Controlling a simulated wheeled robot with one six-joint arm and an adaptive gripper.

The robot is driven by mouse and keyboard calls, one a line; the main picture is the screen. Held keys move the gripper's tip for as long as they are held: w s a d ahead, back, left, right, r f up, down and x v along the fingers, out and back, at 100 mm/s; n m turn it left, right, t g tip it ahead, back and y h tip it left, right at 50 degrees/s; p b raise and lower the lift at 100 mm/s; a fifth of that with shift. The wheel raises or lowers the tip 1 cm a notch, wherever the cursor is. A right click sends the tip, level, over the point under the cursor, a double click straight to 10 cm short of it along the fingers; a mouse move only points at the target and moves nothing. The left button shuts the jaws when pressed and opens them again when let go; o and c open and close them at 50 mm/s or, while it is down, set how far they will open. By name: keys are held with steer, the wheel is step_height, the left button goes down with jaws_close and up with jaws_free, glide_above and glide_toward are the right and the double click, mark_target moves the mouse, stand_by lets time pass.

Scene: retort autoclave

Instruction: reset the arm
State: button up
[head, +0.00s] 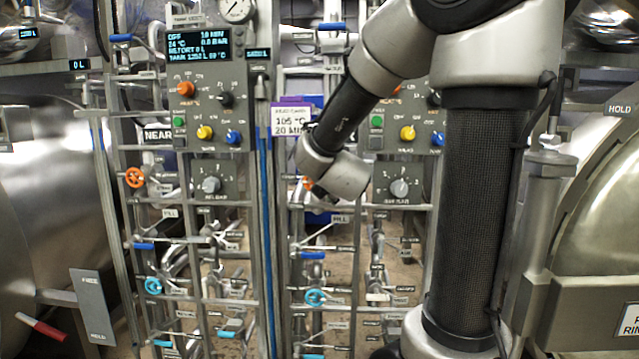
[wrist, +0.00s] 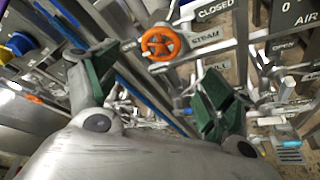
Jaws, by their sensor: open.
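My arm reaches up and over the right side of the head view and bends down to my gripper (head: 322,198), which is small and mostly hidden behind the wrist there. In the wrist view my gripper (wrist: 155,98) is open, its two green-padded fingers wide apart with nothing between them. An orange valve wheel (wrist: 161,42) labelled STEAM lies beyond the fingertips, apart from them as far as I can tell. In the head view an orange wheel (head: 308,183) shows partly beside my wrist.
Pipe racks with blue valve wheels (head: 316,297) and levers (head: 312,255) stand close around the gripper. A left control panel (head: 207,115) with a lit display and knobs is beside it. Large steel vessels stand at the far left (head: 60,200) and right (head: 605,210).

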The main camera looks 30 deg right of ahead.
stand_by(0.3)
steer(key=s+a+f+m+g+y, duration=0.65)
steer(key=s+a+f+m, duration=0.3)
steer(key=m, duration=0.55)
steer(key=s+d+r+m+g+h, duration=0.1)
steer(key=s+m, duration=0.3)
steer(key=s, duration=0.6)
steer(key=s+d+r+m+g+h, duration=0.1)
steer(key=s+d+r+m+g, duration=0.1)
steer(key=s, duration=0.8)
steer(key=shift+s+d+r+m, duration=0.2)
steer(key=shift+r+m, duration=0.25)
steer(key=shift+m, duration=0.65)
